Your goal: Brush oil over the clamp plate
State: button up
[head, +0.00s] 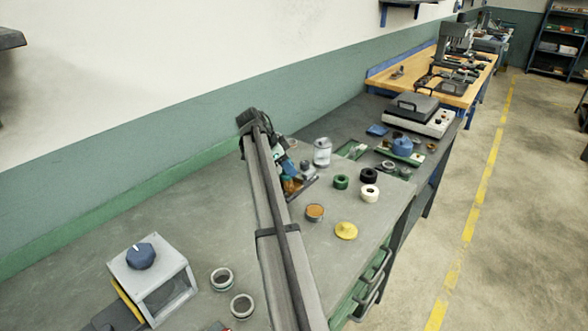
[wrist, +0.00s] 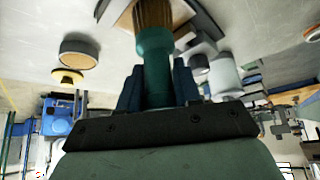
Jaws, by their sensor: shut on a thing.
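My gripper (wrist: 158,88) is shut on the teal handle of a brush (wrist: 154,55), which also shows in the head view (head: 289,185). The brush's brown bristles (wrist: 153,14) point away from the gripper, beside a dark, low metal fixture (head: 308,183). This fixture may be the clamp plate, but my arm and the brush partly hide it. I cannot tell whether the bristles touch it. A round dish with amber contents (head: 314,212), perhaps the oil, stands in front of it; its grey side shows in the wrist view (wrist: 79,50).
A glass jar (head: 322,152) stands behind the fixture. Green (head: 341,182), black (head: 369,175) and white (head: 369,193) rings and a yellow knobbed disc (head: 346,231) lie to the right.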

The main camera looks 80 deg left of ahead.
jog(key=shift+s+a, duration=1.2)
jog(key=shift+a, duration=0.25)
jog(key=shift+w, duration=0.45)
jog(key=shift+w+d, duration=2.65)
jog(key=shift+d, duration=0.15)
jog(key=s+a, duration=0.5)
jog(key=a, duration=0.1)
jog(key=shift+s, duration=0.35)
notch_tip(320, 180, up, 8)
jog(key=shift+d, duration=0.15)
jog(key=shift+w, duration=0.15)
